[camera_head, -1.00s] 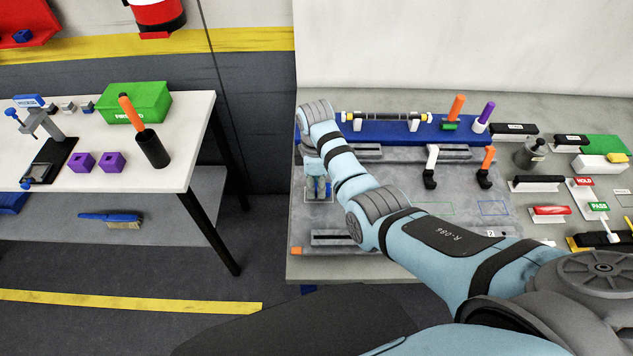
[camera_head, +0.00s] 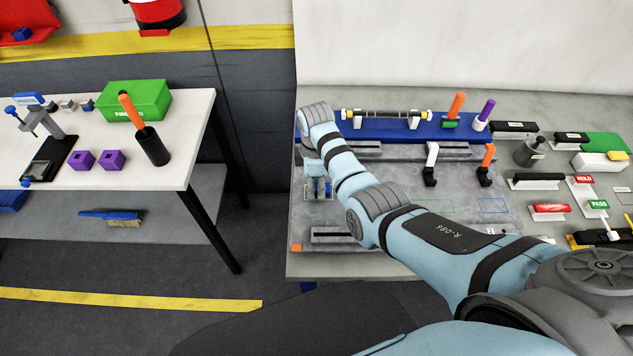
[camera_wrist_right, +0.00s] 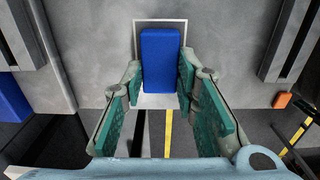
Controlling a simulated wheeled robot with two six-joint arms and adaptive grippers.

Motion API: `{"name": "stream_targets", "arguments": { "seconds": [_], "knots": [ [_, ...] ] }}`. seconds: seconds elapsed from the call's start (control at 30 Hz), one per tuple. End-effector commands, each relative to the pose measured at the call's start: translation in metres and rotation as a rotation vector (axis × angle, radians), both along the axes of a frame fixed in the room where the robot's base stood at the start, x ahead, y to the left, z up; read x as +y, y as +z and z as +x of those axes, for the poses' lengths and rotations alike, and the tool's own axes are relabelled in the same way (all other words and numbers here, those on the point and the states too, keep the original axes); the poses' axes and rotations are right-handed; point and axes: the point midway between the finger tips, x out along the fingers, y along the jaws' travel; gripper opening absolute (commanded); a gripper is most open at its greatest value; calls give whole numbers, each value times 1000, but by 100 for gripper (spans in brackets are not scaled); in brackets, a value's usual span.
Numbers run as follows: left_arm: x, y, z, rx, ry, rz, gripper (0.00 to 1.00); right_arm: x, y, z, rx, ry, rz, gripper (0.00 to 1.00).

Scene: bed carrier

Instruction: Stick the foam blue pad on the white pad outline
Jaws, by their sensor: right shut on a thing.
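The blue foam pad (camera_wrist_right: 160,58) stands between the fingers of my right gripper (camera_wrist_right: 161,67) in the right wrist view. The gripper is shut on its sides. The white pad outline (camera_wrist_right: 138,28) frames the pad's upper part on the grey plate, with a strip of grey between pad and line at the top and sides. I cannot tell whether the pad touches the plate. In the head view the right gripper (camera_head: 318,187) points down at the left end of the plate, and the outline shows faintly around it. My left gripper is not in view.
The grey plate (camera_head: 400,210) also carries dark rails, hooks and coloured outlines. A blue block (camera_head: 390,133) with a shaft lies behind it. Several labelled tools and blocks fill the bench's right side. A second table (camera_head: 185,120) stands left, across a gap.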

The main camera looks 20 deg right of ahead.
Motion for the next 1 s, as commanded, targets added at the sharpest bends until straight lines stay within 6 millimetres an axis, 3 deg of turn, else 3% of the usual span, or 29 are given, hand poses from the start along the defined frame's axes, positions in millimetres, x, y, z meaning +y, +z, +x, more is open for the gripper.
{"name": "stream_targets", "arguments": {
  "seconds": [0.33,0.37,0.5,0.83,1.0],
  "knots": [
    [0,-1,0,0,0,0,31,0,-2,-2,6,0,1,5],
    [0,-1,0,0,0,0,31,0,-2,-2,6,0,1,29],
    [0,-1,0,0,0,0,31,0,-2,-2,5,0,1,51],
    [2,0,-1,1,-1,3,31,0,3,0,2,0,1,51],
    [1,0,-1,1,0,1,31,0,34,1,-1,0,1,51]
  ]
}}
